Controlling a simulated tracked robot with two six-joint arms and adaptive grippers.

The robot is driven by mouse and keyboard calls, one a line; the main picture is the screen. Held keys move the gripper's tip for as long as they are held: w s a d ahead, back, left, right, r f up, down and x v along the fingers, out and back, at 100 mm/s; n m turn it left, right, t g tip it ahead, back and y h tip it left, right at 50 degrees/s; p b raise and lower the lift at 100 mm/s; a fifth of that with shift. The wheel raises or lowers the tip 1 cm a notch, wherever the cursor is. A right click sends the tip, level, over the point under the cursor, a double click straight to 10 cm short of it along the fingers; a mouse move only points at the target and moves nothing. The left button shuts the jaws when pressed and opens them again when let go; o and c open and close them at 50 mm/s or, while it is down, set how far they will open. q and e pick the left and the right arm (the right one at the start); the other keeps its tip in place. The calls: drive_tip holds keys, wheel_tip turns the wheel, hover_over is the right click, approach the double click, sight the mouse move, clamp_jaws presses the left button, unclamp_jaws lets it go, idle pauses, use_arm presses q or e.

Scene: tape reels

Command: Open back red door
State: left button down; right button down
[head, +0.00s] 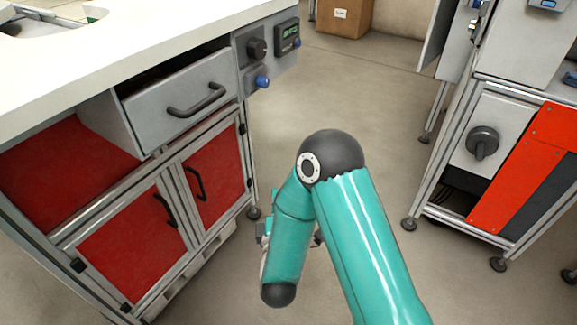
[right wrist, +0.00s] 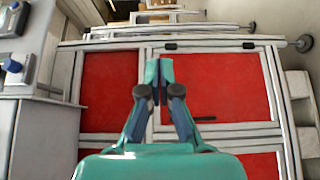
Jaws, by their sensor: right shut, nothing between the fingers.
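Two red doors with black handles sit side by side in the cabinet under the white worktop. The farther, back red door (head: 208,183) and the nearer red door (head: 133,235) both look shut. My right gripper (right wrist: 159,72) is shut and empty, with its fingers together in front of red panels. In the right wrist view, a large red panel (right wrist: 230,85) with a dark handle (right wrist: 205,119) lies to the right of the fingertips. I cannot tell whether they touch anything. In the head view my right arm hides most of this gripper. My left gripper is not in view.
Above the doors a grey drawer (head: 185,100) is pulled out. A control panel (head: 262,65) with knobs is at the cabinet's right corner. A metal-framed unit (head: 500,150) stands at the right. Grey floor (head: 350,90) between them is clear.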

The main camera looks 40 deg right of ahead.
drive_tip(key=s+d+b+x, duration=0.1)
drive_tip(key=d+b+x, duration=0.1)
drive_tip(key=x, duration=0.9)
drive_tip(key=shift+s+d+b, duration=0.15)
drive_tip(key=shift+d+b, duration=0.1)
drive_tip(key=shift+b, duration=0.05)
idle(1.0)
